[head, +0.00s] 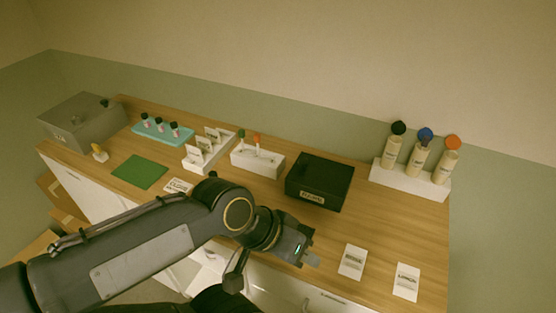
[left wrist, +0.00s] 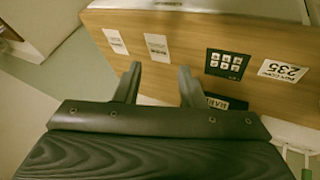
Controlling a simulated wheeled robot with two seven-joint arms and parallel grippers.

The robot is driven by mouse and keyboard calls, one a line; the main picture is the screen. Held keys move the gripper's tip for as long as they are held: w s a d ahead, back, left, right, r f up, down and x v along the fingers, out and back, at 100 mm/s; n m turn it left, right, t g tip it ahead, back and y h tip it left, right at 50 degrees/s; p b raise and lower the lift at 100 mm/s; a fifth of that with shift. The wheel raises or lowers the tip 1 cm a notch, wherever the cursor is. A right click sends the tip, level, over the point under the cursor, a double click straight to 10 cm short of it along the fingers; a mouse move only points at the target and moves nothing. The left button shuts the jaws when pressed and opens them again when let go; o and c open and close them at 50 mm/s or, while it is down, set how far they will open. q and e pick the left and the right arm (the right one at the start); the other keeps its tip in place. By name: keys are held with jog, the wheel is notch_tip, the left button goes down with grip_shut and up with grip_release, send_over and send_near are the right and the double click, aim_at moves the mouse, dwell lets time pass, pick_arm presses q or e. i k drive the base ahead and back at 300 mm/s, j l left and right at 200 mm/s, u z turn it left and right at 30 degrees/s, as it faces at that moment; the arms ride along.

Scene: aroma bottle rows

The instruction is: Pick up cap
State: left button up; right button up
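Three cream bottles with round caps stand in a white rack at the back right of the head view: a black cap (head: 398,128), a blue cap (head: 425,134) and an orange cap (head: 453,142). My left gripper (head: 308,258) is over the front part of the table, left of the two white cards and well apart from the bottles. In the left wrist view its two fingers (left wrist: 158,88) are spread with nothing between them. The bottles and caps do not show in the left wrist view. My right gripper is not recognisable in either view.
A black box (head: 319,182) stands mid-table. Left of it are a white holder (head: 257,162) with green- and orange-topped items, a teal rack (head: 162,131) of small vials, a green mat (head: 140,171) and a grey box (head: 82,122). White cards (head: 352,262) lie near the front right.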

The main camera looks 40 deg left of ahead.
aim_at(213, 173)
jog(key=k+j+z, duration=0.25)
jog(key=j+z, duration=0.2)
jog(key=k+j+z, duration=0.75)
jog(key=j+z, duration=0.15)
jog(key=k+j, duration=0.2)
jog(key=j, duration=0.15)
jog(key=k+j, duration=0.25)
jog(key=j, duration=0.15)
jog(key=k+j+z, duration=0.1)
jog(key=j, duration=0.25)
jog(key=k, duration=0.1)
